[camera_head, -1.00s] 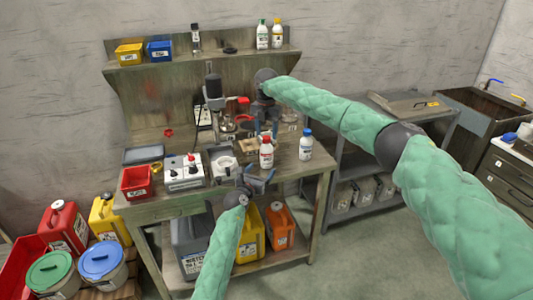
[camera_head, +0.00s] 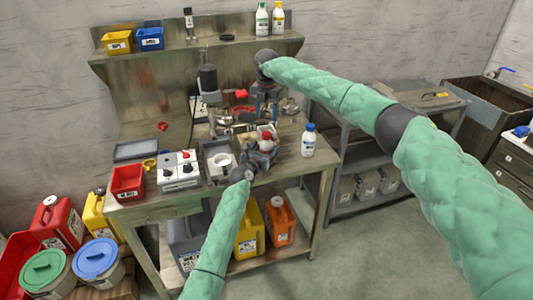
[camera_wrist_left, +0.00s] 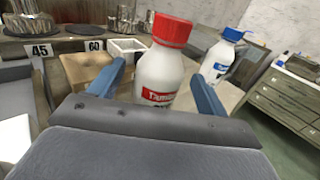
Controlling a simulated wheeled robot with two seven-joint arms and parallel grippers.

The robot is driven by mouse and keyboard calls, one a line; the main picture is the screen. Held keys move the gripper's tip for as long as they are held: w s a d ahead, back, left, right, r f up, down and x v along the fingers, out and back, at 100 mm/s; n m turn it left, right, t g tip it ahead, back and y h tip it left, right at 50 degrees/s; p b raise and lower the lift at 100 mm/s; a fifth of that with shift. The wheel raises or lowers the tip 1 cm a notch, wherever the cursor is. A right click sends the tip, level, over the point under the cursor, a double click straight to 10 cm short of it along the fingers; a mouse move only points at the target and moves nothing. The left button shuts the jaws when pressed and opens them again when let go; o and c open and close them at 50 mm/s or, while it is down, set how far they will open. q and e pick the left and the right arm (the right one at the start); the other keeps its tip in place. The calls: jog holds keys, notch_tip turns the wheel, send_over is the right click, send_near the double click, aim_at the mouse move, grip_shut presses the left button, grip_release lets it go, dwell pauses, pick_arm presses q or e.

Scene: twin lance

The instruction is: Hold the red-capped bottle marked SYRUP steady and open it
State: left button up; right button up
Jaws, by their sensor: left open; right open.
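A white bottle with a red cap (camera_head: 266,143) stands upright near the front of the workbench; it also shows close up in the left wrist view (camera_wrist_left: 161,72). Its red label is partly hidden; the visible letters seem to begin "TAM", and I cannot read SYRUP on it. My left gripper (camera_head: 260,158) is open, with one finger on each side of the bottle's body; I cannot tell whether they touch it. My right gripper (camera_head: 268,112) is open, pointing down over the bench behind the bottle, apart from it.
A white bottle with a blue cap (camera_head: 308,142) stands to the right, also in the left wrist view (camera_wrist_left: 217,63). A switch box (camera_head: 180,170) and red bin (camera_head: 128,181) are at left. Glassware and a stand (camera_head: 212,95) crowd the back.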

pick_arm(q)
jog(key=x, duration=0.2)
jog(key=shift+w+f, duration=0.15)
jog(key=shift+w, duration=0.15)
pick_arm(e)
jog(key=shift+w+f, duration=0.15)
jog(key=shift+f, duration=0.05)
pick_arm(q)
jog(key=shift+w+d, duration=0.35)
jog(key=shift+w, duration=0.2)
pick_arm(e)
jog(key=shift+r, duration=0.2)
pick_arm(q)
jog(key=shift+w, duration=0.15)
pick_arm(e)
jog(key=shift+f, duration=0.1)
pick_arm(q)
jog(key=shift+c, duration=0.3)
